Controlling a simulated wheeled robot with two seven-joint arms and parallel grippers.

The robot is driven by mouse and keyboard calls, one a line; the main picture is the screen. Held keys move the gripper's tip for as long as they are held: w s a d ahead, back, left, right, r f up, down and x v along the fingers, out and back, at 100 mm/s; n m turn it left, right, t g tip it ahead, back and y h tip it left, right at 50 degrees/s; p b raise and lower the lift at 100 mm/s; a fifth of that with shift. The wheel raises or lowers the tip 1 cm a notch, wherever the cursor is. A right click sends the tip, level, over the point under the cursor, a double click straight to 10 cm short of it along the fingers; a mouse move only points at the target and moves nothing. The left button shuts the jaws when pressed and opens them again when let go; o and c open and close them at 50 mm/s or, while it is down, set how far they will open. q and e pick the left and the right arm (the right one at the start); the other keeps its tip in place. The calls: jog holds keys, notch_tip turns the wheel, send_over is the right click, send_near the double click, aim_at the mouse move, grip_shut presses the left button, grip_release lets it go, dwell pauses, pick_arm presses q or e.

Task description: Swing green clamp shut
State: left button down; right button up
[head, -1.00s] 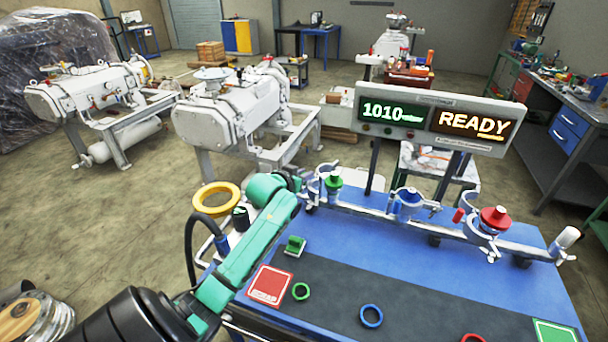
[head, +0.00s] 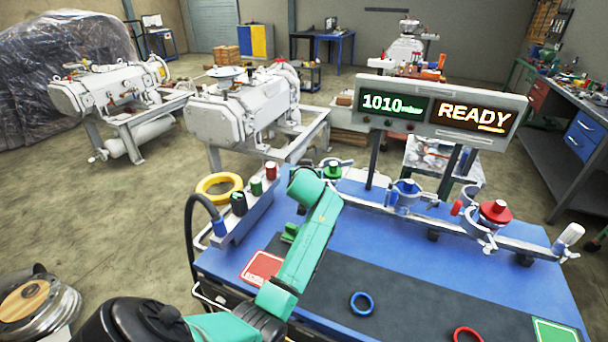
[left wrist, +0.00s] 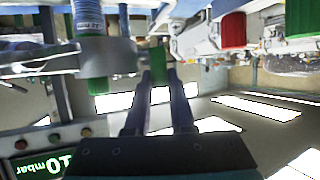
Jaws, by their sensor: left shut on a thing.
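The green clamp station, with its green knob (head: 333,170), is at the left end of the rail on the blue table. Its silver ring arm sticks out beside the knob, and my left arm partly covers it. In the left wrist view, my left gripper (left wrist: 160,78) is shut on a narrow green piece (left wrist: 159,62), seemingly the clamp's handle. Left of it are a silver ring body and a green cap (left wrist: 98,85). In the head view my forearm hides the fingertips. Whether the clamp is closed cannot be told. My right gripper is out of view.
Blue (head: 407,195) and red (head: 495,210) clamp stations stand farther right on the rail (head: 450,222). A holder with coloured posts (head: 270,171) and a yellow ring (head: 219,186) are left of my arm. The dark mat (head: 420,290) carries blue (head: 361,303) and red (head: 466,335) rings.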

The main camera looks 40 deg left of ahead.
pick_arm(q)
jog(key=d+n+g+y+b, duration=0.1)
jog(key=n+g+b, duration=0.1)
jog(key=b, duration=0.1)
jog(key=d+n+g+y+b, duration=0.1)
jog(key=n+g+y+b, duration=0.1)
jog(key=n+b, duration=0.1)
jog(key=d+n+g+y+b, duration=0.1)
jog(key=n+g+y+b, duration=0.1)
jog(key=g+b, duration=0.1)
jog(key=shift+w+d+n, duration=0.15)
jog(key=shift+w+n, duration=0.05)
jog(key=shift+n, duration=0.1)
jog(key=shift+w+d+n+g+b, duration=0.15)
jog(key=shift+n+g+b, duration=0.1)
jog(key=shift+n+g, duration=0.25)
jog(key=shift+d+n+g+b, duration=0.2)
jog(key=shift+n+g, duration=0.1)
jog(key=shift+g, duration=0.3)
jog(key=c, duration=1.1)
grip_release()
jog(key=shift+o, duration=0.2)
jog(key=shift+y, duration=0.3)
jog(key=b+v, duration=0.1)
jog(key=v, duration=1.3)
jog(key=shift+d+r+b, duration=0.2)
jog(key=shift+r+b, duration=0.05)
jog(key=shift+b, duration=0.1)
